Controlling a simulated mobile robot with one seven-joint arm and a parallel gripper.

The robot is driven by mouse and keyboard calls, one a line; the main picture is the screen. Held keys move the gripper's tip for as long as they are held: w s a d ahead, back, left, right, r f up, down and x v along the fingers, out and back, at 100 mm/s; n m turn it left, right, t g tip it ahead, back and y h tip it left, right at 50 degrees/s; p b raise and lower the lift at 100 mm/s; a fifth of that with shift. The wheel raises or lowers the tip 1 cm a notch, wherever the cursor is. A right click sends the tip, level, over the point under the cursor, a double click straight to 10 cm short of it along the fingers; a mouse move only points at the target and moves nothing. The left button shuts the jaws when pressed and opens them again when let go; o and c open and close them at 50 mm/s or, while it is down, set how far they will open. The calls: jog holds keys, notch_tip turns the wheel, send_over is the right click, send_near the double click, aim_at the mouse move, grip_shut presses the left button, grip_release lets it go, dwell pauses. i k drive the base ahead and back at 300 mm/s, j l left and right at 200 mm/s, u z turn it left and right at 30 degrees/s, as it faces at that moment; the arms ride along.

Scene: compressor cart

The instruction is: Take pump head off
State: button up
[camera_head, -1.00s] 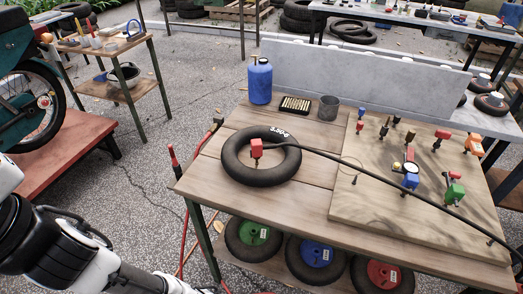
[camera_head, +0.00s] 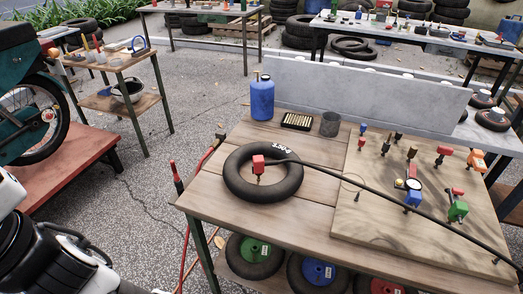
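The red pump head (camera_head: 258,162) sits at the inner edge of a black inner tube (camera_head: 240,188), which lies flat on the wooden table. It appears to be on the tube's valve, with a small stem showing below it. A black hose (camera_head: 378,193) runs from the pump head to the right, across the board and off the table's right side. My gripper is not in view; only part of my white and black arm shows at the lower left.
A wooden board (camera_head: 375,228) with several coloured fittings covers the table's right side. A blue bottle (camera_head: 262,100), a box of small parts (camera_head: 297,121) and a grey cup (camera_head: 330,124) stand at the back. A red-handled tool (camera_head: 177,178) stands by the left edge. Tyres with coloured hubs lie below.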

aim_at(259, 165)
jog(key=i+j+z, duration=0.15)
jog(key=j+z, duration=0.2)
jog(key=j, duration=0.8)
jog(key=j+z, duration=0.4)
jog(key=j, duration=0.7)
jog(key=i, duration=0.5)
